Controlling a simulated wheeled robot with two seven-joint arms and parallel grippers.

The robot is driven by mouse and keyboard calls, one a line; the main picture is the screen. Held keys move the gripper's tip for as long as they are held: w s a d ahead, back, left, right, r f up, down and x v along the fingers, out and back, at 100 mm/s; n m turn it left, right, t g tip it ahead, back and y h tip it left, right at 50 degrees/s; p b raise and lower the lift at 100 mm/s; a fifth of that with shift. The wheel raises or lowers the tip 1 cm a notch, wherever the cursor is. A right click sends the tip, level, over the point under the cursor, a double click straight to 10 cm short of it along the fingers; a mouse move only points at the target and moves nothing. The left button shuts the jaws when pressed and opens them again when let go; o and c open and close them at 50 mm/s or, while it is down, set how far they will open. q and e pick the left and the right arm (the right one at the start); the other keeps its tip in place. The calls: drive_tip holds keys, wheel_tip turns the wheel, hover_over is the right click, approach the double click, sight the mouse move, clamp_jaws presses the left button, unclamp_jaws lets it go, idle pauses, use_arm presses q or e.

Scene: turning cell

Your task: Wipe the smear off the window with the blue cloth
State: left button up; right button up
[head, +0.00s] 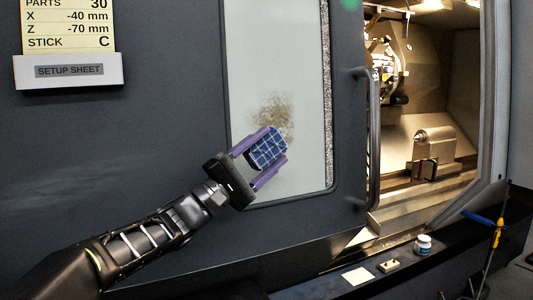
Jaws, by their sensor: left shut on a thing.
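The window (271,60) is a tall pale pane set in the dark sliding door of the machine. A brownish speckled smear (272,108) shows on its lower middle part. My left gripper (270,156) is in front of the lower pane, with its purple fingers shut on the folded blue checked cloth (267,148). The cloth is just below the smear and overlaps its lower edge in the picture. I cannot tell whether the cloth touches the glass. My right gripper is not in view.
A door handle (374,140) stands out right of the window, beside the open, lit machine interior (440,100). On the ledge below are a small white jar (423,245), a small yellowish block (388,265) and a pale square (357,276). A setup sheet holder (68,71) hangs upper left.

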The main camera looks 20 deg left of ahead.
use_arm(q)
drive_tip(key=w+a, duration=0.1)
drive_tip(key=w+a+p, duration=0.1)
drive_tip(key=a, duration=0.1)
drive_tip(key=w+a, duration=0.1)
drive_tip(key=shift+w+a+f+p, duration=0.15)
drive_tip(key=shift+w+f+p, duration=0.15)
drive_tip(key=shift+w, duration=0.1)
drive_tip(key=shift+a, duration=0.1)
idle(0.7)
